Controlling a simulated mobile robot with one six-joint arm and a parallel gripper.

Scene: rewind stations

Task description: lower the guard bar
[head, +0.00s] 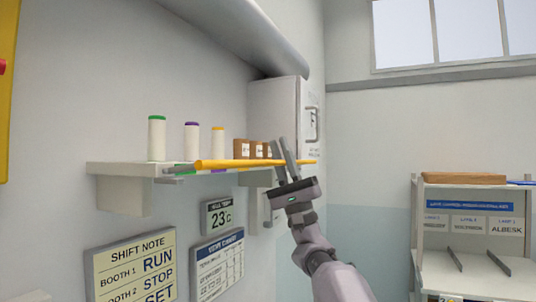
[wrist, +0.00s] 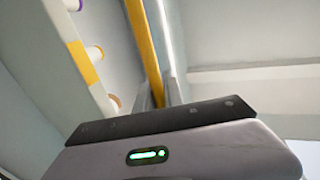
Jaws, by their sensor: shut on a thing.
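The guard bar (head: 225,164) is a long yellow bar with a grey end at the left. It lies about level in front of the wall shelf in the head view. In the wrist view the bar (wrist: 143,40) runs up and away from between my fingers. My gripper (head: 280,148) is shut on the bar towards its right part. It also shows in the wrist view (wrist: 158,95), with a finger on each side of the bar. The fingers and the wrist housing hide part of the bar.
A white shelf (head: 122,170) behind the bar carries several spools, such as a purple-topped one (head: 191,140), and brown boxes (head: 241,149). A grey cabinet (head: 275,108) is behind. Signs (head: 130,268) hang below. A rack (head: 465,181) stands at the right.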

